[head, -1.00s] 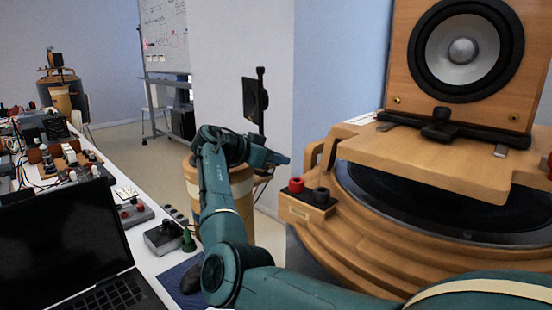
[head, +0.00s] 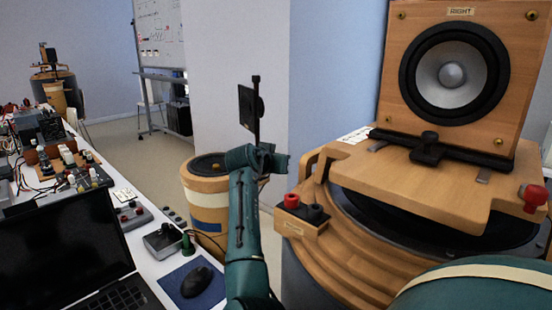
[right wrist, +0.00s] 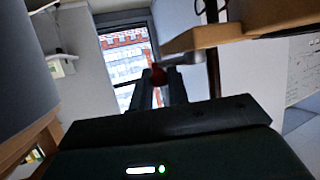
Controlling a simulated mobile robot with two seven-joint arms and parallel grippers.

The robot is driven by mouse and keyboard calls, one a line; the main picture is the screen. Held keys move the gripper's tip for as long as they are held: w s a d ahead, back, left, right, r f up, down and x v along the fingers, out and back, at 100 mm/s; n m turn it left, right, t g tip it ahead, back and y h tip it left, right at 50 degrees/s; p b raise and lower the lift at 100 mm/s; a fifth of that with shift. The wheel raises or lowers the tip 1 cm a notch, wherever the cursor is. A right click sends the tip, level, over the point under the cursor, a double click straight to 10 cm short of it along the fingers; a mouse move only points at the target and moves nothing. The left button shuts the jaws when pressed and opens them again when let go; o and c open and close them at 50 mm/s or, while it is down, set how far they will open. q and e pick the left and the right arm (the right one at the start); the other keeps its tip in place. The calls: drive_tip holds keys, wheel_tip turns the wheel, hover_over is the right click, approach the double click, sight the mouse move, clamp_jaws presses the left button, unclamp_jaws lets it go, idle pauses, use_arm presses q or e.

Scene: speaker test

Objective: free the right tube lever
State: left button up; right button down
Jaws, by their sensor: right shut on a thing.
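The right tube (head: 345,250) is a round wooden-ringed drum with a dark top at the right of the head view. A wooden board (head: 400,165) lies over it and carries a speaker panel (head: 393,110) labelled RIGHT. A red-knobbed lever (head: 533,197) is at the board's right end. In the right wrist view my right gripper (right wrist: 160,88) is shut on the red knob (right wrist: 158,74), beside the board's edge (right wrist: 215,38). The fingers do not show in the head view. My left gripper (head: 282,163) is left of the tube; its jaws are too small to read.
A black clamp bar (head: 428,150) sits before the speaker. A red and black terminal block (head: 302,213) juts from the tube's left. A bench with a laptop (head: 65,255), mouse (head: 195,281) and electronics fills the left. A smaller wooden drum (head: 205,190) stands behind my left arm.

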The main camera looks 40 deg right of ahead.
idle(0.4)
drive_tip(key=c, duration=1.4)
unclamp_jaws()
drive_tip(key=shift+o, duration=0.2)
drive_tip(key=v, duration=1.3)
drive_tip(key=shift+s, duration=0.1)
